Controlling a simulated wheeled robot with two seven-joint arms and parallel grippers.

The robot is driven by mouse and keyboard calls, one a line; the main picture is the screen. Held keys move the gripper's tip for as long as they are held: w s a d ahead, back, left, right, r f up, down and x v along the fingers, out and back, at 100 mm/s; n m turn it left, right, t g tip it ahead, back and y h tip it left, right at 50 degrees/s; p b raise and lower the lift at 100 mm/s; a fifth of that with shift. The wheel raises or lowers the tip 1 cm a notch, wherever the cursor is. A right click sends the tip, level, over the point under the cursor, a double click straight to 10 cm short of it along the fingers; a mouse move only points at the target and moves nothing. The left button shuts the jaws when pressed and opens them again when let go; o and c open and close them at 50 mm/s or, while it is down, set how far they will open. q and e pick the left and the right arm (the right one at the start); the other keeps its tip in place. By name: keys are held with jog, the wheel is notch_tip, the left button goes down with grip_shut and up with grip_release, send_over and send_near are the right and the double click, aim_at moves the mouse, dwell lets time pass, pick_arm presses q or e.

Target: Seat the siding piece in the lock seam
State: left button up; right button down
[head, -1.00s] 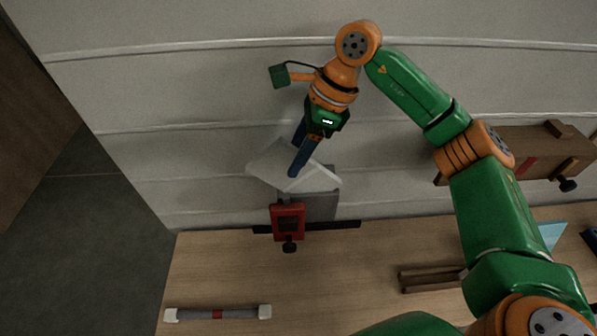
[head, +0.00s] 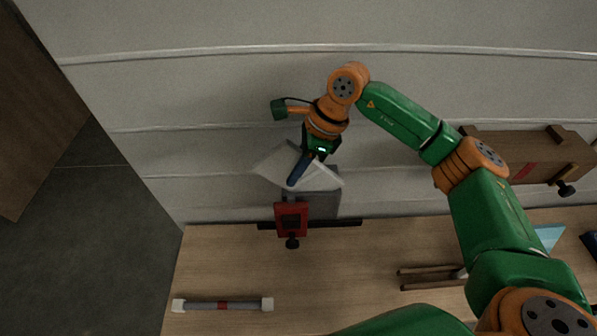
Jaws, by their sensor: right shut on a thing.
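The siding piece (head: 273,167) is a light grey, thin angled panel in the middle of the head view, against the ribbed wall. My right gripper (head: 293,181) is shut on it from above, and its fingers and palm hide part of the piece. The piece is tilted, with its lower right edge over a grey block (head: 322,204). I cannot tell whether they touch. The lock seam cannot be picked out clearly; horizontal seams (head: 160,177) run along the pale wall. My left gripper is not in view.
A red clamp-like device (head: 291,219) on a dark bar stands at the bench's back edge. A grey bar with white ends (head: 222,305) lies front left. Brown rods (head: 430,271) lie right, and a brown box (head: 525,156) stands by the wall. The bench (head: 340,268) is clear centrally.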

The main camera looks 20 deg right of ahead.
aim_at(289, 143)
jog(key=shift+r, duration=0.4)
notch_tip(289, 143, up, 9)
jog(key=shift+r+b, duration=0.15)
jog(key=shift+b, duration=1)
notch_tip(289, 143, down, 10)
jog(key=shift+r+p, duration=0.25)
jog(key=shift+p, duration=1)
jog(key=shift+f+b, duration=0.35)
jog(key=c, duration=0.8)
grip_release()
